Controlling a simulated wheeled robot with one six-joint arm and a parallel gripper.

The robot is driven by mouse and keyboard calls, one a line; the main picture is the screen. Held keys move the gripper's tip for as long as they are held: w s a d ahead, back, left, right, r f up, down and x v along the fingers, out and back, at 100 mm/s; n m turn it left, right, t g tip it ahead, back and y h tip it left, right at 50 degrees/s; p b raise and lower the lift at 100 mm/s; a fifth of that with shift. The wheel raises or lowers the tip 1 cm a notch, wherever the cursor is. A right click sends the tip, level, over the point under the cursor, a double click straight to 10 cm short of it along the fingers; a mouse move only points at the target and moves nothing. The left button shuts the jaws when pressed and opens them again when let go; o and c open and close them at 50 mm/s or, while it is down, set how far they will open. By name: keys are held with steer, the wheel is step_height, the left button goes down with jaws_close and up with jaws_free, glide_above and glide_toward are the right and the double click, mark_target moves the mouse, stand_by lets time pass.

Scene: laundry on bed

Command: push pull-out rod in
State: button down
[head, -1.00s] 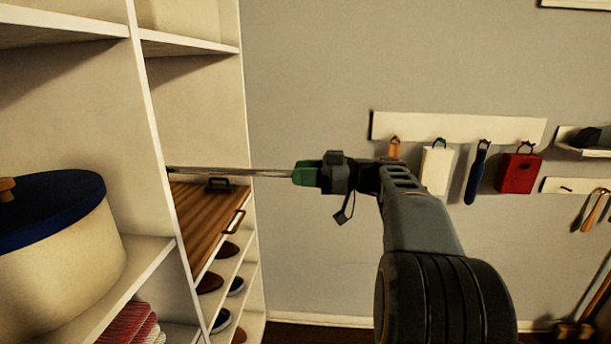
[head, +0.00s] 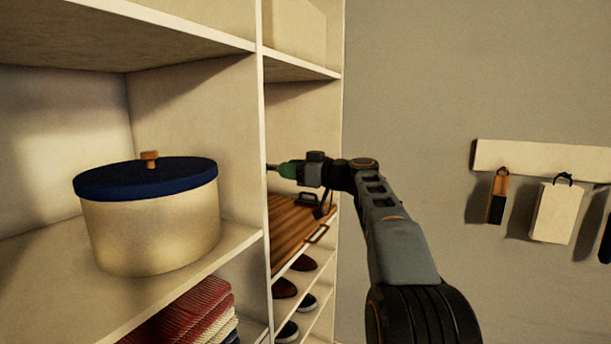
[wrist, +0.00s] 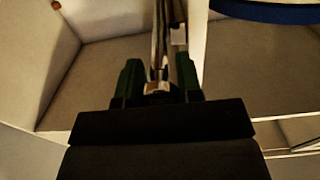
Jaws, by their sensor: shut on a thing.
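The pull-out rod (wrist: 160,42) is a shiny metal bar running away from my gripper (wrist: 160,84) into the shelf unit in the wrist view. My gripper's green fingers are shut on the rod's near end. In the head view my gripper (head: 289,170) is at the right-hand bay of the shelf unit, above a brown slatted board. Only a short grey bit of the rod (head: 272,168) shows there, just left of the fingers. The rest is hidden behind the upright divider.
A cream round box with a blue lid (head: 150,222) stands on the left shelf. Folded red and white cloths (head: 187,312) lie below it. The slatted board (head: 290,228) with dark handles sits under my gripper, above shoes (head: 303,263). Wall hooks (head: 540,160) hang at right.

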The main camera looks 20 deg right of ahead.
steer(key=shift+w+a, duration=0.4)
steer(key=c, duration=0.8)
jaws_free()
steer(key=shift+d, duration=0.1)
steer(key=b+v, duration=0.2)
steer(key=v, duration=1.1)
steer(key=shift+s+d, duration=0.2)
steer(key=shift+s, duration=0.05)
